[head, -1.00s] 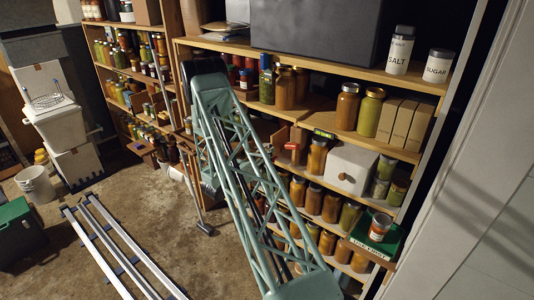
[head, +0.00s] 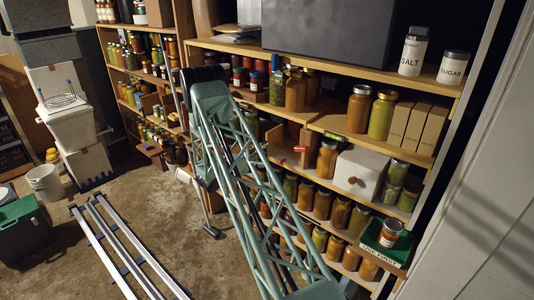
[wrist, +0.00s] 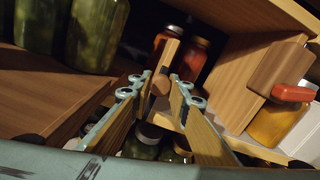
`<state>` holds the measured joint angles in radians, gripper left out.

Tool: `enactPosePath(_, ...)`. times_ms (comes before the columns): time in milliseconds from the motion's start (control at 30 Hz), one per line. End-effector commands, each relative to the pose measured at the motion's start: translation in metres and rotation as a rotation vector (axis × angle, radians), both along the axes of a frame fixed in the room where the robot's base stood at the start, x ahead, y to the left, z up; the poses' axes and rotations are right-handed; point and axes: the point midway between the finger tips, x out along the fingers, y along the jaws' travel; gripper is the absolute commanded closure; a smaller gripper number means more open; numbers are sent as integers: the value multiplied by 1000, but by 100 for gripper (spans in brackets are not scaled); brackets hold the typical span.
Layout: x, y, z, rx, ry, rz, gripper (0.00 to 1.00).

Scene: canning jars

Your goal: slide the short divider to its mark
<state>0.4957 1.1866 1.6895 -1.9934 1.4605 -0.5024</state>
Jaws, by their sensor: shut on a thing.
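In the wrist view my gripper (wrist: 165,92) is shut on the round wooden knob of a narrow upright wooden piece, which looks like the short divider (wrist: 167,60). The fingers have wooden pads and sit on both sides of the knob. To the right is a broad wooden panel (wrist: 236,82), and nearer a wooden block with a red tab (wrist: 292,93). In the head view a red tab (head: 300,149) shows beside the wooden panels on the middle shelf. My gripper is hidden behind my arm there. I cannot make out the mark for certain; a green label (head: 342,136) is on the shelf edge.
Jar lids (wrist: 145,140) show below the fingers. In the head view a white box (head: 358,174) and an orange jar (head: 327,158) stand right of the panels.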

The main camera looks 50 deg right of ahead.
Motion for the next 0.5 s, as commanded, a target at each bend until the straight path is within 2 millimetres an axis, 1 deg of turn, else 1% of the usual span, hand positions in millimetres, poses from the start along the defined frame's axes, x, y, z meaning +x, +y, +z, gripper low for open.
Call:
enactPosePath(267,1,0,0,1,1,0,100)
enactPosePath(300,1,0,0,1,1,0,82)
enactPosePath(433,1,0,0,1,1,0,70)
enactPosePath(500,1,0,0,1,1,0,69)
